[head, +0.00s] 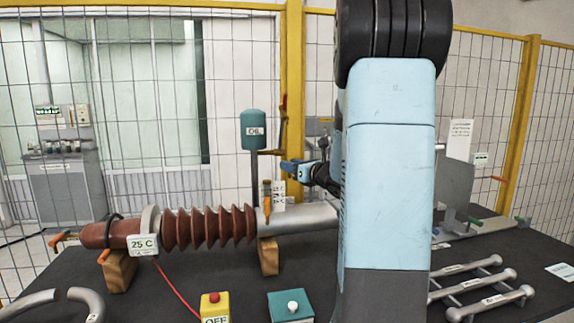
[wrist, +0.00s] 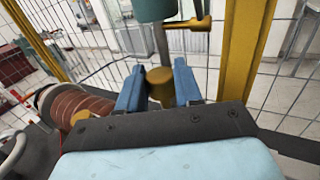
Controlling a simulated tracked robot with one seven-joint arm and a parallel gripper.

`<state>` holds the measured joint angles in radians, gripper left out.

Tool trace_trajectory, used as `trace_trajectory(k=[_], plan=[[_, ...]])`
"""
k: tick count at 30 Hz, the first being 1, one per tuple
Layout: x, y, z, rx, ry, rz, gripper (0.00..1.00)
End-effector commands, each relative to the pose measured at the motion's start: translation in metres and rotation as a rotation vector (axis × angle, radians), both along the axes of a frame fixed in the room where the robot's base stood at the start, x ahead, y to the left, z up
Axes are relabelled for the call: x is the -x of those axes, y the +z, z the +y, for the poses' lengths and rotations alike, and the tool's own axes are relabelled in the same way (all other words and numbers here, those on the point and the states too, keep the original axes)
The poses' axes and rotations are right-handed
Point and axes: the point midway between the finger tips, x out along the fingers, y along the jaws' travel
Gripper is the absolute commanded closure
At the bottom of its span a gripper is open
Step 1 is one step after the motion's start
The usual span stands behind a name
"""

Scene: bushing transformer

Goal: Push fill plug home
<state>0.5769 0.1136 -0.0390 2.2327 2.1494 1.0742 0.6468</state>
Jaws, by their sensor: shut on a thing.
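A brass-coloured round plug (wrist: 160,85) sits between the blue fingers of my gripper (wrist: 157,74) in the wrist view, and the gripper is shut on it. In the head view my gripper (head: 291,168) is above and to the right of the bushing's upright glass fitting, with the plug not clearly visible. The bushing (head: 208,226) lies along the table, with brown ribs and a grey metal tube (head: 308,217) to the right. The glass fitting with orange parts (head: 267,198) stands on it. I cannot tell whether the plug touches an opening.
A teal oil pot (head: 253,122) hangs on a post behind the bushing, close to my gripper. Wooden blocks (head: 269,256) support the bushing. A yellow button box (head: 214,307) and teal box (head: 291,305) are in front. Metal bars (head: 480,287) lie at right. Mesh fencing stands behind.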

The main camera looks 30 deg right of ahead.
Motion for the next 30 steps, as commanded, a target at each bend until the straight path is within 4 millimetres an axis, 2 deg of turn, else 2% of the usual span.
trace_trajectory(k=[13, 30], plan=[[0.002, 0.001, 0.000, 0.001, -0.001, 0.001, 1.00], [0.002, -0.042, 0.000, -0.001, 0.000, 0.002, 1.00]])
